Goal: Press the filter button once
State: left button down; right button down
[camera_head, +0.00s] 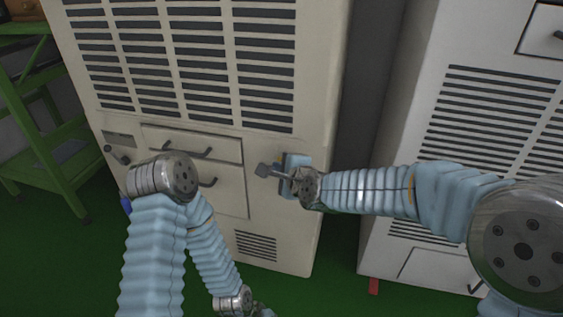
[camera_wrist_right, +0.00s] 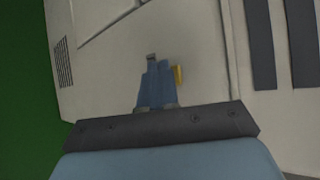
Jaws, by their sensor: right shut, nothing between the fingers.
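My right gripper (camera_head: 270,171) is shut and empty in front of the lower right of the beige cabinet (camera_head: 272,225). In the right wrist view its closed blue fingers (camera_wrist_right: 154,80) point at the pale cabinet front. A small yellow piece (camera_wrist_right: 178,75) shows just right of the fingers, partly hidden by them. I cannot tell whether it is the filter button or whether the fingers touch it. A small grey piece (camera_wrist_right: 151,57) shows at the fingertips. My left gripper (camera_head: 263,312) is low at the bottom edge, mostly cut off.
The cabinet has vent slots above and a drawer front (camera_head: 190,144) with dark handles. A second vented cabinet (camera_head: 400,180) stands to the right across a dark gap. A green rack (camera_head: 35,125) stands at the left. The floor (camera_head: 60,270) is green.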

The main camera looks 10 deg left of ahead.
jog(key=shift+w, duration=0.25)
jog(key=shift+s, duration=0.1)
dwell(0.4)
jog(key=shift+s, duration=0.7)
jog(key=s, duration=0.5)
jog(key=shift+a, duration=0.1)
dwell(0.6)
